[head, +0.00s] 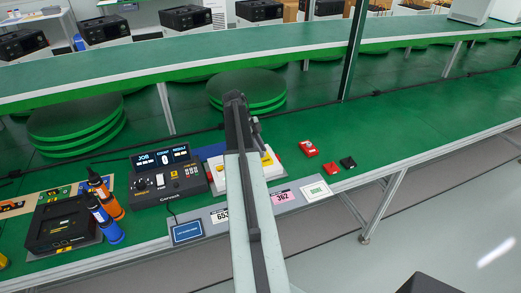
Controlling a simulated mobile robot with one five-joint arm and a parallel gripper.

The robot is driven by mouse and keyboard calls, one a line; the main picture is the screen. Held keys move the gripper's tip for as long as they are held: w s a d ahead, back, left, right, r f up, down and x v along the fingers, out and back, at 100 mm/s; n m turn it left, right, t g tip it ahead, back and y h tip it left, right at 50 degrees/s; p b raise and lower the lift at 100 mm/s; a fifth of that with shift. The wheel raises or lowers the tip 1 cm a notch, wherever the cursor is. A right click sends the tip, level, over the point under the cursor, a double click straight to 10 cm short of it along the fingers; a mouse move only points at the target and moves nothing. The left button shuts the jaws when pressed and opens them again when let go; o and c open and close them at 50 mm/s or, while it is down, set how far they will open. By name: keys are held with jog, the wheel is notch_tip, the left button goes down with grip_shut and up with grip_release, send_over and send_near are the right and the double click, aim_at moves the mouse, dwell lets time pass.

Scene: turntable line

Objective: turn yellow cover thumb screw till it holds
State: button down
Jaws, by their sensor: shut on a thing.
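A white unit with yellow parts (268,158) stands on the green bench in the middle, partly behind my arm. The yellow cover thumb screw cannot be made out apart from these yellow parts. My gripper (259,140) reaches down at the unit, just right of my arm. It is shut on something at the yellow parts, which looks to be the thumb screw. The fingertips and the grip itself are small and mostly hidden by my arm.
A black control box with lit displays (168,184) stands left of the unit. Orange and blue bottles (103,220) and a black device (62,226) are further left. Red parts (308,149) and a black part (348,162) lie right. The bench beyond them is clear.

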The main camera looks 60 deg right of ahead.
jog(key=shift+d+r, duration=0.1)
dwell(0.3)
jog(key=c, duration=1.2)
grip_release()
jog(key=shift+c, duration=0.2)
jog(key=p+v, duration=0.7)
jog(key=shift+r, duration=0.3)
jog(key=shift+w, duration=0.1)
